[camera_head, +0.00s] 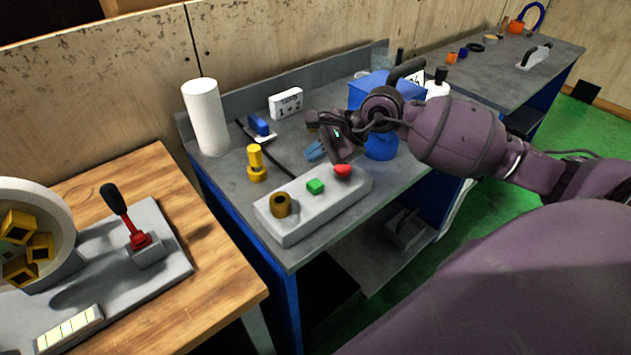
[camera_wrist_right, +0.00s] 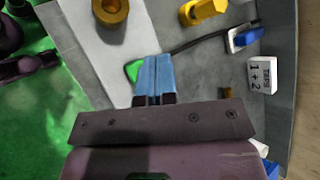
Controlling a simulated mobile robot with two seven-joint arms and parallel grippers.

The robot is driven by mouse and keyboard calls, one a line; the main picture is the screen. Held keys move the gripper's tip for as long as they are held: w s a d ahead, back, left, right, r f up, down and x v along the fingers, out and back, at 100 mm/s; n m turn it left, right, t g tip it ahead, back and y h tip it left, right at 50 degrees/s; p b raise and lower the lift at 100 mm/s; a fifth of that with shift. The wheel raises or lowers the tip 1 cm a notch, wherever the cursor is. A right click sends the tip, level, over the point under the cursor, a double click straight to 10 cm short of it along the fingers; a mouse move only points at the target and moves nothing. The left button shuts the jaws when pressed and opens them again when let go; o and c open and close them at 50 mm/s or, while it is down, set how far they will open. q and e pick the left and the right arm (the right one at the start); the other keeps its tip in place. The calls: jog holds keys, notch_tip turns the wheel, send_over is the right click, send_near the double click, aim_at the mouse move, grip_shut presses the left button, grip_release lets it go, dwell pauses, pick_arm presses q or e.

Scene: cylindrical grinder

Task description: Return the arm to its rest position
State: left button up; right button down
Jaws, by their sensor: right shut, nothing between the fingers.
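My right arm (camera_head: 455,130) comes in from the right and reaches over the grey bench. Its gripper (camera_head: 315,151) has blue fingertips and hangs above the bench, behind the white button box (camera_head: 300,215). In the right wrist view the two blue fingers (camera_wrist_right: 155,80) lie together with nothing between them. The fingers partly cover the green button (camera_wrist_right: 132,70) there. In the head view the box carries a brass ring (camera_head: 281,205), a green button (camera_head: 315,186) and a red button (camera_head: 343,170). The red button is just in front of the gripper. My left gripper is not in view.
A white cylinder (camera_head: 205,115), a yellow part (camera_head: 256,163), a blue item (camera_head: 259,125) and a "1+2" block (camera_head: 286,103) stand on the bench. A blue bin (camera_head: 375,90) is behind the gripper. A wooden table with a red-based lever (camera_head: 140,240) is at left.

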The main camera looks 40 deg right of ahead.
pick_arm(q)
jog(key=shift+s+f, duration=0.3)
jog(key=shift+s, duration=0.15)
